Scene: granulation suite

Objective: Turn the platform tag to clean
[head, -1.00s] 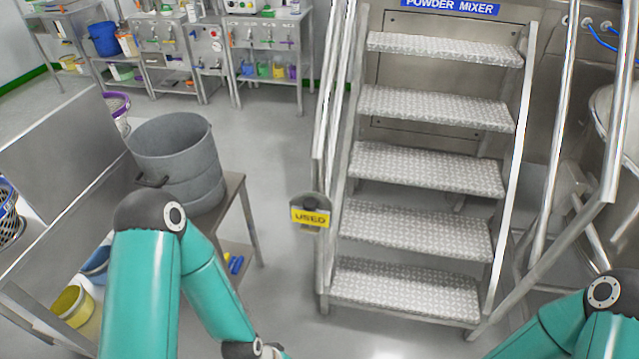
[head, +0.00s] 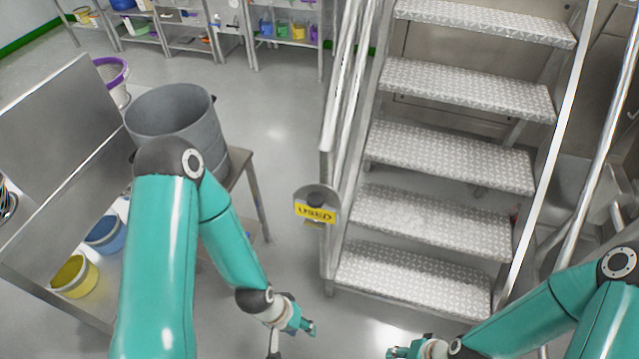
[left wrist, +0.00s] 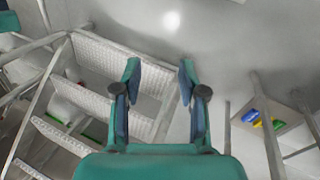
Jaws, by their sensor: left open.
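The platform tag (head: 315,213) is a yellow plate reading "USED" on a grey, round-topped holder with a dark knob. It is fixed at the left handrail post of the steps. My left gripper (head: 293,335) is below the tag and slightly left of it, apart from it. In the left wrist view its two fingers (left wrist: 157,75) are spread with nothing between them; I cannot make out the tag there. My right gripper (head: 398,351) shows only partly at the bottom edge, right of the left one; its jaw opening is unclear.
Metal steps (head: 445,155) with handrails rise right of the tag. A grey drum (head: 175,125) stands on a metal table at left. A yellow tub (head: 75,275) and a blue tub (head: 105,235) sit low at left. The floor left of the post is open.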

